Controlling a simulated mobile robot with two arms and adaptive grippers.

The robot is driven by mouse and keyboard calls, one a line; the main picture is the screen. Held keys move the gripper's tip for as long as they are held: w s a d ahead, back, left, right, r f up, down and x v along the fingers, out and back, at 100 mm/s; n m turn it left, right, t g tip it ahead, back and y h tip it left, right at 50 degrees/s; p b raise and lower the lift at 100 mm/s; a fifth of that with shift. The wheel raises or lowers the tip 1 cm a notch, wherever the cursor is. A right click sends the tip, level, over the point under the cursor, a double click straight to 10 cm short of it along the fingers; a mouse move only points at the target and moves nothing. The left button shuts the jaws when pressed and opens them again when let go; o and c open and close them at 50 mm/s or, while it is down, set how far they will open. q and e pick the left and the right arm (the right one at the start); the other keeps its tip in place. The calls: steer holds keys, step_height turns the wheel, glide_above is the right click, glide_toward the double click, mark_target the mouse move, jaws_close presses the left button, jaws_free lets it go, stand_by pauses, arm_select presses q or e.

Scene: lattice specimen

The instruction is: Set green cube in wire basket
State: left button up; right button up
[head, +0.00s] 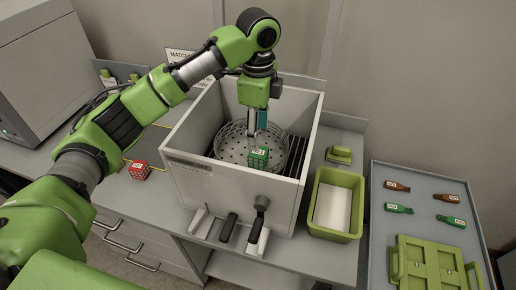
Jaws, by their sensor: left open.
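The green cube (258,158), with a white label, shows inside the round perforated metal basket (225,148), towards its front right. The basket sits in an open grey box (190,185). My left gripper (262,125) points down into the box, with its fingers just above and behind the cube. It is open. I cannot tell whether a fingertip touches the cube. The cube's underside is hidden.
A red cube (139,170) lies on the counter left of the box. A green bin (336,204) stands to its right. A side table (421,179) holds several small bottles and a green case (434,264). Black handles (228,227) stick out in front.

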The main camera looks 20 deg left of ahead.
arm_select(q)
steer(key=shift+r, duration=1.45)
